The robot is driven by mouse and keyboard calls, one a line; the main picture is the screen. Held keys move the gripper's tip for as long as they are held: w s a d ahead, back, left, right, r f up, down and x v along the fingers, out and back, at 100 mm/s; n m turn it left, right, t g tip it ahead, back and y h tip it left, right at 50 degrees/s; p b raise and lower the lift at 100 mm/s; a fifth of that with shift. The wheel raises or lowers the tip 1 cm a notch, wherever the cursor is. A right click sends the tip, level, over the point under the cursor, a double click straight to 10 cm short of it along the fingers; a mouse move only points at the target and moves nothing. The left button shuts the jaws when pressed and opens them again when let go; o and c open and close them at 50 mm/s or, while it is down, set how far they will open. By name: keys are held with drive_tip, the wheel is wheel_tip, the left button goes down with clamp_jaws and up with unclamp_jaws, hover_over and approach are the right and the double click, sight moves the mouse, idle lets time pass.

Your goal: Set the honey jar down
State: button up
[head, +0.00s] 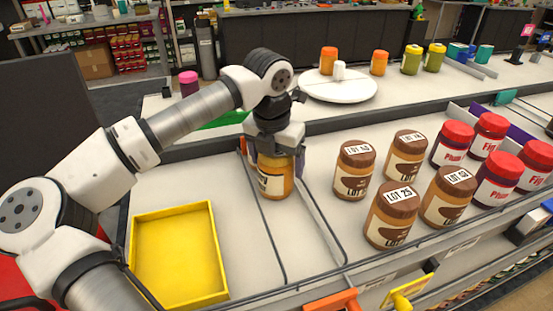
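The honey jar (274,184) is amber with a pale label, upright under my gripper (276,152) in the head view. My gripper points down and appears shut on its top; the lid is hidden by the gripper. The jar's base is at or very near the pale counter (315,222), between two dark divider lines. I cannot tell whether it touches the counter.
A yellow tray (178,256) lies to the left. Several brown-lidded jars (355,170) stand to the right, with red-lidded jars (452,143) beyond. A white round turntable (338,87) is behind. The counter strip in front of the honey jar is clear.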

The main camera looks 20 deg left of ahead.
drive_tip(key=shift+o, duration=0.6)
drive_tip(key=shift+r, duration=0.1)
drive_tip(key=shift+r, duration=0.15)
drive_tip(key=r, duration=0.4)
drive_tip(key=s+r+b, duration=0.1)
drive_tip(key=r, duration=0.6)
drive_tip(key=shift+s+a+r+b, duration=0.15)
drive_tip(key=shift+s+r+b, duration=0.15)
drive_tip(key=shift+s+r, duration=0.1)
